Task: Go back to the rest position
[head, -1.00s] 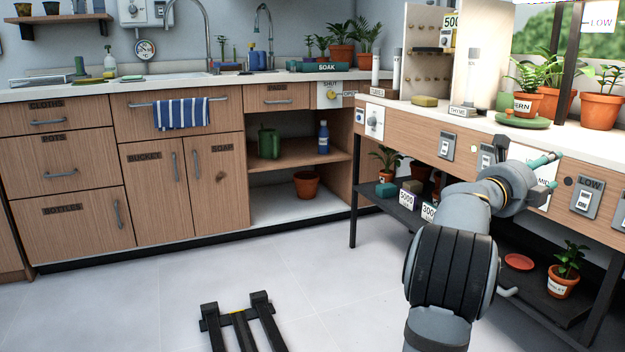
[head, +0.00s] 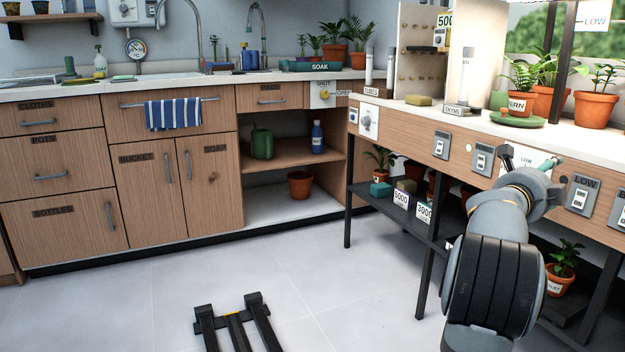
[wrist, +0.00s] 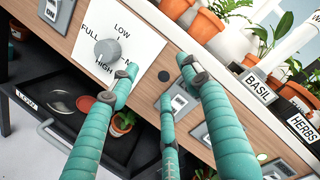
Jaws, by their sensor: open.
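My gripper (head: 530,160) is at the right in the head view, in front of the wooden front of the right-hand bench (head: 400,128). In the wrist view my gripper (wrist: 156,76) shows teal, ribbed fingers spread apart with nothing between them. A white panel with a grey knob (wrist: 107,50), marked LOW, FULL and HIGH, lies beyond the fingertips at the upper left. The fingers appear apart from the knob. In the head view my arm hides part of the bench front and the shelf below.
Switches (head: 442,145) line the bench front. Potted plants (head: 596,100) and a pegboard (head: 416,52) stand on the bench. A lower shelf (head: 388,205) holds boxes and pots. A black floor stand (head: 234,322) is in front. The floor (head: 150,290) at left is clear.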

